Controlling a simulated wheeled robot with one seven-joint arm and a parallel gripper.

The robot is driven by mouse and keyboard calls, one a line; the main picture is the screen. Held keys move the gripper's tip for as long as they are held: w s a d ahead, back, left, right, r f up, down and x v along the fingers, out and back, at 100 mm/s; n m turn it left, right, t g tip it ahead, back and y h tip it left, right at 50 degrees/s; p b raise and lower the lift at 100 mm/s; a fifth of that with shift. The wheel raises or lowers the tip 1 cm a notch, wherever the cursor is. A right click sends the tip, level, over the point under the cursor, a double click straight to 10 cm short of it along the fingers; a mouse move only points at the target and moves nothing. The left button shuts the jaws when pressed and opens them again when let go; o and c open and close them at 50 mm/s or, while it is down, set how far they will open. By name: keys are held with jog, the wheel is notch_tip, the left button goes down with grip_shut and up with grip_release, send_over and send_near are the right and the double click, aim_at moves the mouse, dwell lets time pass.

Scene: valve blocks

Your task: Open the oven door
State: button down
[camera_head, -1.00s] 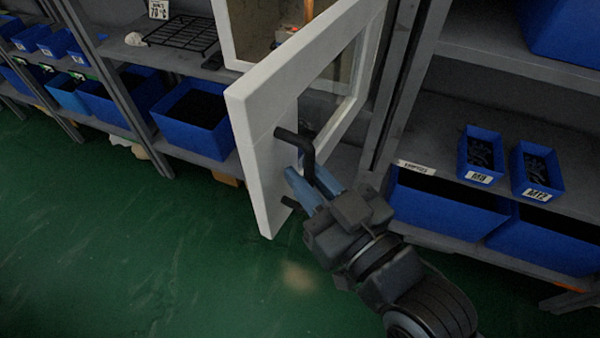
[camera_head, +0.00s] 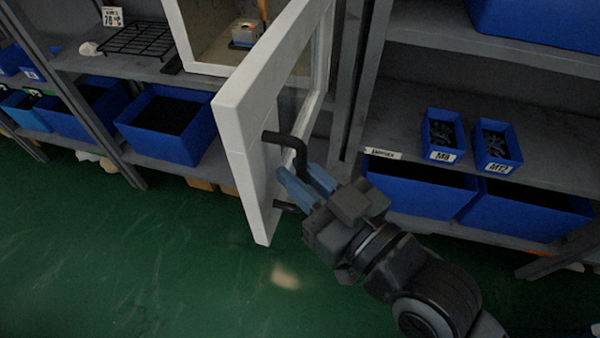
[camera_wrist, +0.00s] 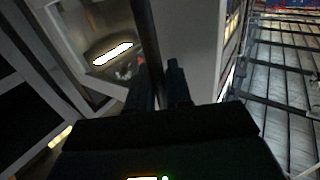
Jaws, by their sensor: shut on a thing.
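The oven door (camera_head: 240,130) is a white frame with a glass pane, swung well out from the oven (camera_head: 205,68) in the head view. Its black bar handle (camera_head: 300,155) stands off the door's face. My gripper (camera_head: 304,180) has blue fingers and is shut on the handle's upright bar. In the wrist view the dark handle bar (camera_wrist: 148,45) runs down between the two fingers (camera_wrist: 160,88). The fingers hide part of the bar. Inside the oven a small grey block with a reddish part (camera_head: 245,32) is visible.
Blue bins (camera_head: 165,125) fill the shelves to the left. To the right, a shelf holds small bins labelled M8 (camera_head: 443,135) and M12 (camera_head: 497,146), with larger bins below. A black wire rack (camera_head: 135,40) lies left of the oven. The green floor (camera_head: 150,260) in front is clear.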

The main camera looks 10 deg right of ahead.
jog(key=shift+d, duration=0.1)
jog(key=c, duration=1.2)
grip_release()
jog(key=shift+b+v, duration=1)
jog(key=shift+v, duration=2.85)
jog(key=shift+f, duration=0.1)
jog(key=s+d+f+m+h, duration=0.3)
jog(key=s+d+f+h, duration=0.2)
jog(key=s+d, duration=0.4)
jog(key=s+d+m+h, duration=0.1)
jog(key=s, duration=0.3)
jog(key=s+d+f+m+h, duration=0.1)
jog(key=s+h, duration=0.1)
jog(key=s, duration=0.2)
jog(key=s+d+m+h, duration=0.1)
jog(key=s, duration=0.3)
jog(key=shift+d+f+h, duration=0.2)
jog(key=shift+d+h, duration=0.1)
jog(key=shift+d, duration=0.05)
